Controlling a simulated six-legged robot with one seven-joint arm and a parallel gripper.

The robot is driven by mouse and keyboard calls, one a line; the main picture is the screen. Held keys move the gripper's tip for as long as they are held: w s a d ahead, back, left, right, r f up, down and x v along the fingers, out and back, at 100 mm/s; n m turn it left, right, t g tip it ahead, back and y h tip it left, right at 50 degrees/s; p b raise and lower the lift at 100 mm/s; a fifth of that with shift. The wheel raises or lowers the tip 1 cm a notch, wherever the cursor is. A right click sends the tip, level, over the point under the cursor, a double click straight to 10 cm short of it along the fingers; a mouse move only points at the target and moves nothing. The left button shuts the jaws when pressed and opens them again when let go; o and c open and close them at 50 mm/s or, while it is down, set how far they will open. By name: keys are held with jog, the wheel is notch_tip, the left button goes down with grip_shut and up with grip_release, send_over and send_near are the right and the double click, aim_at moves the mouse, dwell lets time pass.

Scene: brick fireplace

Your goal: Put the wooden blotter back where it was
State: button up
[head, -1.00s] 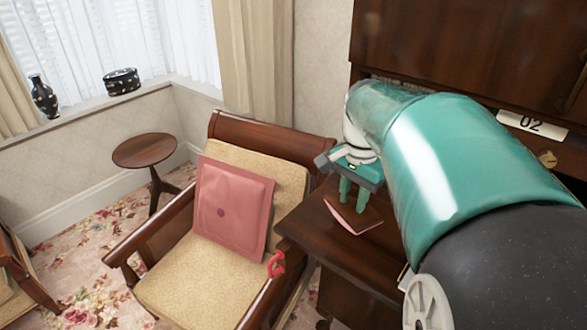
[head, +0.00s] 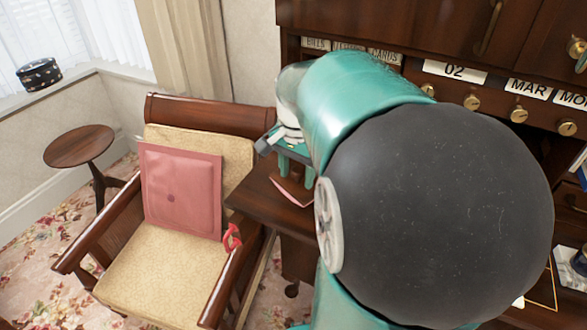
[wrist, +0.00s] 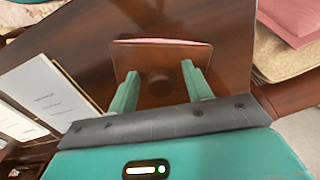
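The wooden blotter (wrist: 160,62) is a dark brown block with a round knob on top and a pink edge. It lies on the dark wooden desk (wrist: 88,38). In the head view the blotter (head: 297,186) shows only in part, behind my arm, near the desk's left end. My gripper (wrist: 160,72) has two green fingers spread apart. In the wrist view the blotter's knob lies between the fingertips, and I see no finger touching it. My gripper also shows in the head view (head: 292,174), just above the blotter.
White papers (wrist: 40,98) lie on the desk beside the blotter. An armchair (head: 160,275) with a pink cushion (head: 180,190) stands left of the desk. A round side table (head: 78,147) is farther left. The desk's upper cabinet holds calendar cards (head: 455,72). My arm hides much of the desk.

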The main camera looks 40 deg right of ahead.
aim_at(297, 170)
jog(key=shift+r, duration=0.1)
notch_tip(297, 170, up, 12)
jog(key=s+a+f+n+t, duration=0.2)
jog(key=a+f+n, duration=0.2)
jog(key=a+n, duration=0.3)
jog(key=s+a+f+n+t, duration=0.2)
jog(key=a+n, duration=0.6)
jog(key=a, duration=0.7)
jog(key=shift+s+a+f+n+t, duration=0.3)
jog(key=shift+f+t, duration=0.5)
jog(key=shift+f, duration=0.35)
